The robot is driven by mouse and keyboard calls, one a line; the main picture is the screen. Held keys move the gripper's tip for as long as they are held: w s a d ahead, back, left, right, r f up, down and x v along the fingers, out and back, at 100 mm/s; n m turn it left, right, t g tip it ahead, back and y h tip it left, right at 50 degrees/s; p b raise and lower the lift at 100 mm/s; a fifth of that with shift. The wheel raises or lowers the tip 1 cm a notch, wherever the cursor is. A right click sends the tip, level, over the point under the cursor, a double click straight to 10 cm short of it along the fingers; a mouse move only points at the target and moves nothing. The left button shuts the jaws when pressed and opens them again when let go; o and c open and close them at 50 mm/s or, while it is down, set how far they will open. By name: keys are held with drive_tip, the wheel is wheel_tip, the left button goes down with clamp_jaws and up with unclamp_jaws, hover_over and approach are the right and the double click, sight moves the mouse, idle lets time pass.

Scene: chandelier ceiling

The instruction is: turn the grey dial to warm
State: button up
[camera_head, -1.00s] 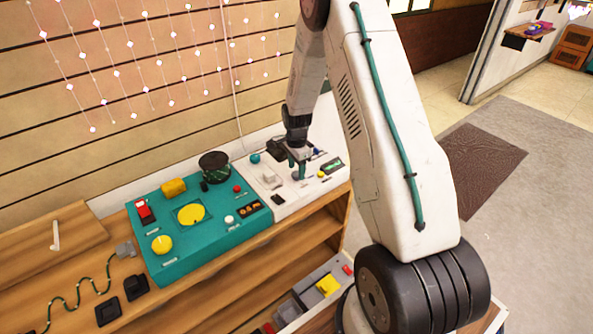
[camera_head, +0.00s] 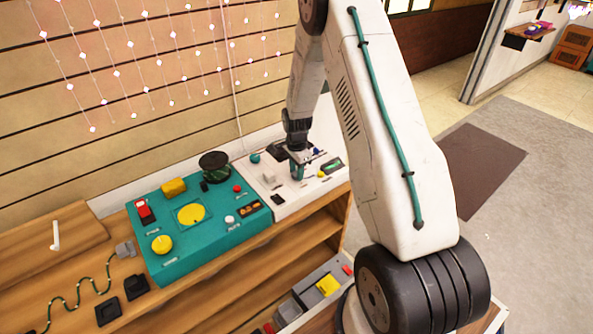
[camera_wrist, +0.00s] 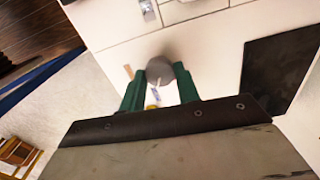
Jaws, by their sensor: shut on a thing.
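The grey dial (camera_wrist: 160,69) is round and sits on a white panel (camera_wrist: 215,35) in the wrist view, with a pale pointer line on its face. My gripper (camera_wrist: 160,83) has its two green fingers on either side of the dial, shut on it. In the head view my gripper (camera_head: 297,170) reaches down onto the white panel (camera_head: 290,202), and its fingers hide most of the dial. The label marks around the dial are too small or hidden to read.
A teal panel (camera_head: 205,249) with a yellow dial (camera_head: 162,245), a red switch (camera_head: 144,211) and several buttons stands left of the white panel. A teal knob (camera_head: 255,158) and a yellow button (camera_head: 321,174) lie close to my gripper. Shelves are below.

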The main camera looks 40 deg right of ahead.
drive_tip(key=n, duration=0.6)
drive_tip(key=shift+n, duration=0.3)
drive_tip(key=n, duration=0.3)
drive_tip(key=shift+n, duration=0.3)
drive_tip(key=n, duration=0.3)
drive_tip(key=shift+n, duration=0.3)
drive_tip(key=n, duration=0.4)
drive_tip(key=shift+n, duration=0.3)
drive_tip(key=n, duration=0.4)
drive_tip(key=shift+n, duration=0.4)
drive_tip(key=o, duration=1)
drive_tip(key=shift+r, duration=0.1)
